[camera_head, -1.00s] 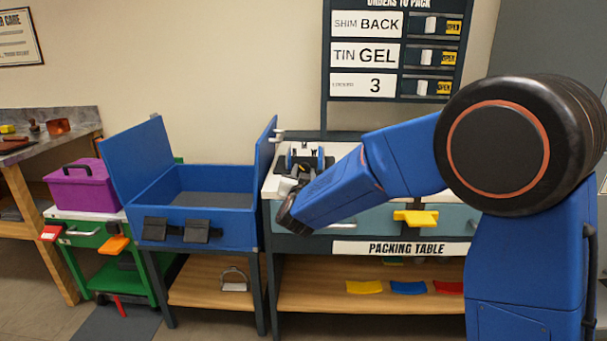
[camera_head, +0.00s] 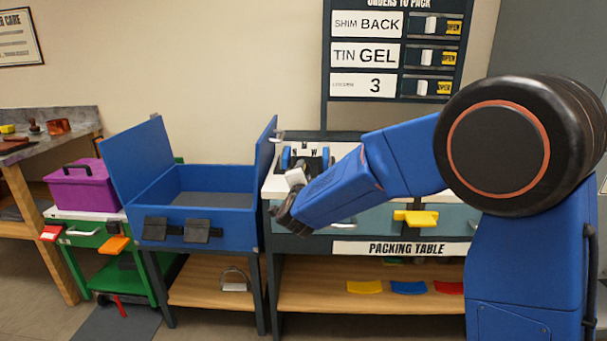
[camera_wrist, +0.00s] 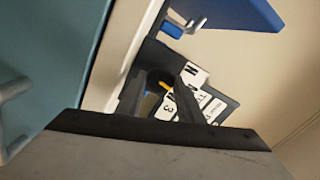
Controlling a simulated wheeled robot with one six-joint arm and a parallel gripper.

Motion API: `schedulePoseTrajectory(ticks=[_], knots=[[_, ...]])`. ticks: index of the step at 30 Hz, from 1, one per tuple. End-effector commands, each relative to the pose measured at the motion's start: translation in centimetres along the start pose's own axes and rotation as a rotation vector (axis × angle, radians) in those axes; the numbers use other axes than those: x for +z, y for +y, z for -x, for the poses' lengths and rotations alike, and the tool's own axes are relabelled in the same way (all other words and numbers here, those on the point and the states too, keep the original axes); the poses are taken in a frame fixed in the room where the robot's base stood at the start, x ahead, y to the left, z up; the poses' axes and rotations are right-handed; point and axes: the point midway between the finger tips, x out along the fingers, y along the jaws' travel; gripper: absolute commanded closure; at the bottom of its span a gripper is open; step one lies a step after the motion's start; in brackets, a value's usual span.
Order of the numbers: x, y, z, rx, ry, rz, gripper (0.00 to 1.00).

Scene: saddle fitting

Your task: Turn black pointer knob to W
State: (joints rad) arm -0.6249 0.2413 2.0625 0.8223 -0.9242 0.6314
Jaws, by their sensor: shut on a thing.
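The fixture with the N and W plates (camera_head: 306,152) stands at the back left of the packing table. My gripper (camera_head: 299,167) is at this fixture, just in front of the plates. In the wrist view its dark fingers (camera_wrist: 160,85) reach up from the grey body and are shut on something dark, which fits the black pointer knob. The knob is mostly hidden between and behind the fingers, so its pointing direction cannot be read. White plates with letters and a small yellow piece (camera_wrist: 165,87) show beyond the fingertips.
A blue open box (camera_head: 205,215) with raised panels stands close on the left. The order board (camera_head: 393,55) hangs behind. A purple case (camera_head: 82,188) is further left.

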Motion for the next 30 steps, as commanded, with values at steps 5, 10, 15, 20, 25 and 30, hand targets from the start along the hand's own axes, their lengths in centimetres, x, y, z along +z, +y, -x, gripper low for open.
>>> schedulePoseTrajectory(ticks=[5, 10, 15, 20, 25, 30], knots=[[-0.01, 0.12, 0.03, 0.002, 0.0, -0.165, 0.89], [-0.01, 0.14, 0.03, 0.002, 0.0, -0.326, 0.89], [-0.02, 0.16, 0.03, 0.002, 0.001, -0.486, 0.89], [-0.01, 0.18, 0.04, 0.003, 0.001, -0.622, 0.89], [-0.01, 0.2, 0.04, 0.003, 0.001, -0.741, 0.89], [-0.01, 0.22, 0.04, 0.003, 0.001, -0.827, 0.89]])
